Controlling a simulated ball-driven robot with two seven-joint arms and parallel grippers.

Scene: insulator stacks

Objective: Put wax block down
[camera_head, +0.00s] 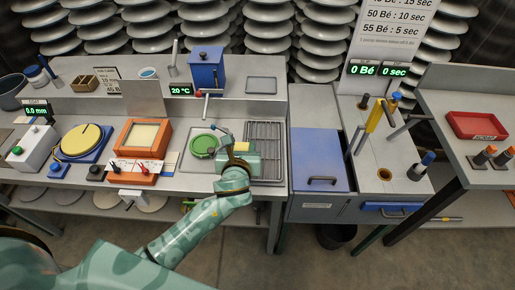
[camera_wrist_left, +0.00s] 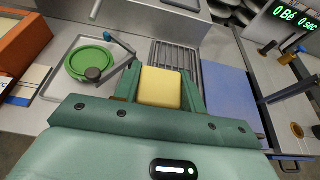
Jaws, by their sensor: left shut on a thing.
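The yellow wax block (camera_wrist_left: 161,88) sits between the two fingers of my left gripper (camera_wrist_left: 160,82) in the left wrist view. In the head view my left gripper (camera_head: 240,148) is shut on the wax block (camera_head: 241,146), of which only a small part shows. It is over the worktop between a green round dish (camera_head: 203,145) and a metal wire rack (camera_head: 265,150). I cannot tell whether the block touches anything beneath it. My right gripper is not in view.
An orange box (camera_head: 143,139) with a pale inset stands to the left. A blue lidded box (camera_head: 207,67) stands at the back. A blue panel (camera_head: 318,158) lies right of the rack. A rod with a blue end (camera_wrist_left: 119,44) lies near the green dish.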

